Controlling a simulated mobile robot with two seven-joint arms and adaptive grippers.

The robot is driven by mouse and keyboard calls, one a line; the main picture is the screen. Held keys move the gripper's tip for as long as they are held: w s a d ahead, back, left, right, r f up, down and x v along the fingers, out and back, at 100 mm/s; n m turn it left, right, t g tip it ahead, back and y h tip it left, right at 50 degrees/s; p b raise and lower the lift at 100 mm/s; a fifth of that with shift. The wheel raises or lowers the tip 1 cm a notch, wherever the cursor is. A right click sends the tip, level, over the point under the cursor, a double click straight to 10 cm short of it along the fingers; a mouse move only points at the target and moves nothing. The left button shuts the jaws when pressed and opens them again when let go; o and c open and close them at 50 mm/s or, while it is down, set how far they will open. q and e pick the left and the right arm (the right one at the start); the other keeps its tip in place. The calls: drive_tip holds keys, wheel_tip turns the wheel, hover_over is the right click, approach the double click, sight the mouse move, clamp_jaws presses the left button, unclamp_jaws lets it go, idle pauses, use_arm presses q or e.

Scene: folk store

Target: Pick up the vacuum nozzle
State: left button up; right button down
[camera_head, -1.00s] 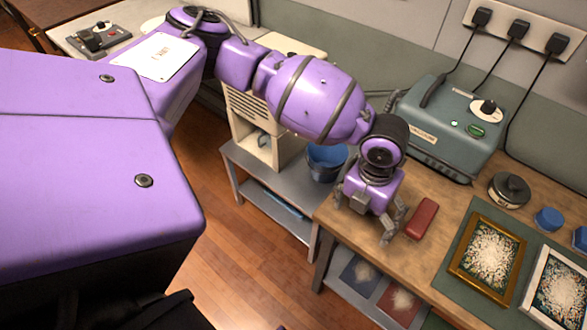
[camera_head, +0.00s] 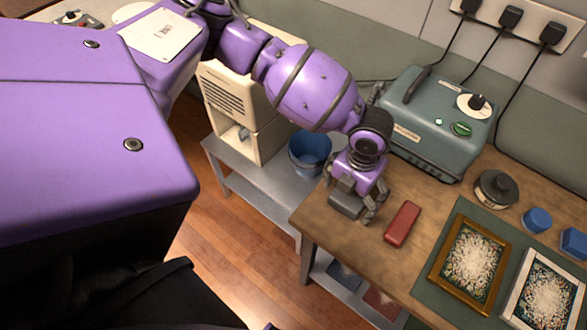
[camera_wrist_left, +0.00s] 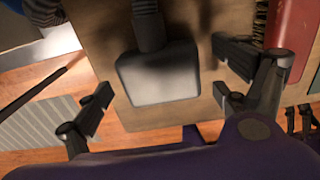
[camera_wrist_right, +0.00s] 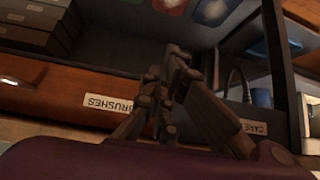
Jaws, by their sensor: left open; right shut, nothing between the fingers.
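The vacuum nozzle is a grey block with a dark ribbed neck. In the left wrist view the nozzle (camera_wrist_left: 160,75) lies on the wooden bench top near its edge, between the spread fingers of my left gripper (camera_wrist_left: 163,84). The fingers are open and appear apart from it on both sides. In the head view the nozzle (camera_head: 346,206) shows partly below my left gripper (camera_head: 357,208), which hides the rest. My right gripper (camera_wrist_right: 176,68) is shut and empty in the right wrist view, before a dark shelf unit with a "BRUSHES" label.
A red brush (camera_head: 402,224) lies just right of the left gripper. The teal vacuum unit (camera_head: 435,125) stands behind it. Framed pictures (camera_head: 470,262) lie on a green mat at the right. A blue bucket (camera_head: 310,152) stands on the lower metal table to the left.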

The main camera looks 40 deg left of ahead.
use_arm(q)
drive_tip(key=shift+s+f, duration=0.2)
drive_tip(key=shift+f, duration=0.75)
drive_tip(key=shift+w+r, duration=0.1)
drive_tip(key=c, duration=1.3)
drive_tip(key=shift+r, duration=0.15)
drive_tip(key=shift+w+r, duration=0.15)
drive_tip(key=shift+r, duration=0.45)
drive_tip(key=s+r, duration=0.3)
drive_tip(key=s, duration=0.1)
drive_tip(key=s+r, duration=0.4)
drive_tip(key=s, duration=0.1)
drive_tip(key=s+r+p, duration=0.1)
drive_tip(key=s+r, duration=0.3)
drive_tip(key=s, duration=0.1)
drive_tip(key=shift+s+r, duration=0.15)
drive_tip(key=shift+r, duration=0.1)
